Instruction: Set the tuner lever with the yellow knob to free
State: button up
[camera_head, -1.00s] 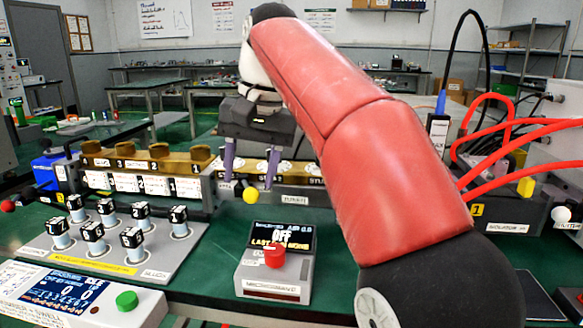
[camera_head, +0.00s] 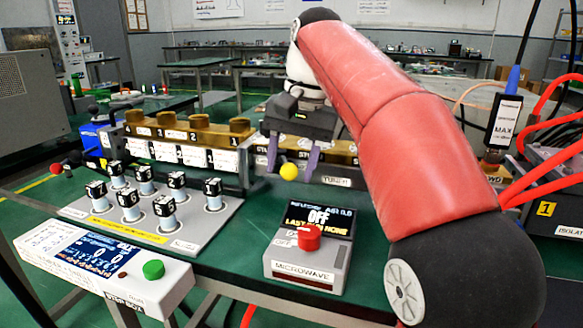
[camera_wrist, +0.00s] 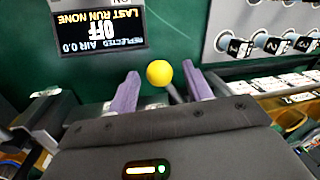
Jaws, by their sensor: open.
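The tuner lever's yellow knob (camera_head: 289,172) is at the front of the brass and grey tuner unit, above a plate that seems to read TUNER (camera_head: 336,181). In the wrist view the yellow knob (camera_wrist: 159,73) lies between the two purple fingertips, on a dark stem. My gripper (camera_head: 291,165) is open, with one finger on each side of the knob; it also shows in the wrist view (camera_wrist: 160,84). A gap shows between the knob and the left finger; whether the right finger touches it I cannot tell. The lever's markings are not readable.
A microwave control box (camera_head: 305,272) with a red button (camera_head: 309,237) and a display reading OFF stands in front. Numbered posts on a grey plate (camera_head: 188,238) and a step box (camera_head: 172,297) with a green button are at left. Red hoses run at right.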

grip_shut()
dwell(0.4)
